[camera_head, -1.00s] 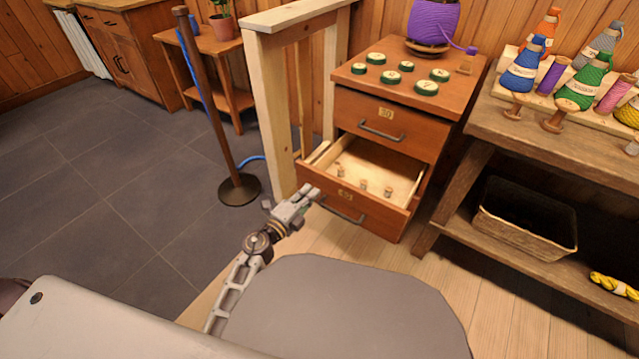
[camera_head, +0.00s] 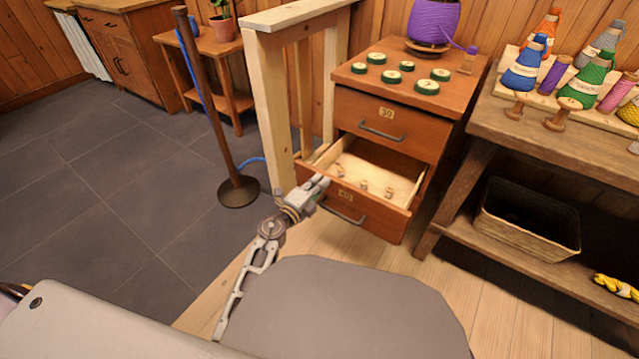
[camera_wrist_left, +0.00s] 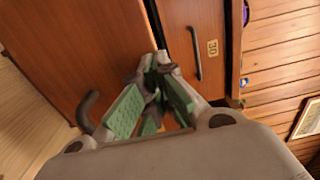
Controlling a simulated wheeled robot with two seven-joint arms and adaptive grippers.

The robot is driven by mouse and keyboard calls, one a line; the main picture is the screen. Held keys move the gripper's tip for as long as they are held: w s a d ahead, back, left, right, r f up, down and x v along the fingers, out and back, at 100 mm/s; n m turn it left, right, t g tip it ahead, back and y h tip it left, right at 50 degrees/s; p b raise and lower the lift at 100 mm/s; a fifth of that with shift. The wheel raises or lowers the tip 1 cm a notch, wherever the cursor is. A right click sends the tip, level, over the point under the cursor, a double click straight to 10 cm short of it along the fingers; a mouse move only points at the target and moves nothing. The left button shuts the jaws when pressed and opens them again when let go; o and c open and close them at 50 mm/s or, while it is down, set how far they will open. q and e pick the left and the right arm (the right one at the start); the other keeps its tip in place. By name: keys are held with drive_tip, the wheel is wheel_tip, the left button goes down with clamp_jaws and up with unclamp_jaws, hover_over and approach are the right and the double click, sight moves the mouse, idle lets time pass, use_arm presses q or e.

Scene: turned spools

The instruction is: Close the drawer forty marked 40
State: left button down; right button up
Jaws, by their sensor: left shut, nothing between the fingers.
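The drawer forty (camera_head: 375,218) is the lower drawer of a brown wooden cabinet and stands pulled open. Its label is partly behind my gripper and hard to read. A dark bar handle (camera_head: 342,213) is on its front, also seen in the left wrist view (camera_wrist_left: 87,110). Several small spools (camera_head: 364,184) lie inside. My left gripper (camera_head: 320,183) is shut and empty at the left part of the drawer front, by its top edge. I cannot tell whether it touches. In the left wrist view the fingertips (camera_wrist_left: 157,62) are together. My right gripper is not in view.
The upper drawer (camera_head: 405,128), marked 30, is closed. Green-rimmed discs and a purple yarn pot (camera_head: 432,22) stand on the cabinet. A pale wooden post frame (camera_head: 268,110) is close on the left. A bench (camera_head: 495,125) with cones and a basket stands right.

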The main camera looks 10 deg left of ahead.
use_arm(q)
drive_tip(key=shift+w, duration=0.1)
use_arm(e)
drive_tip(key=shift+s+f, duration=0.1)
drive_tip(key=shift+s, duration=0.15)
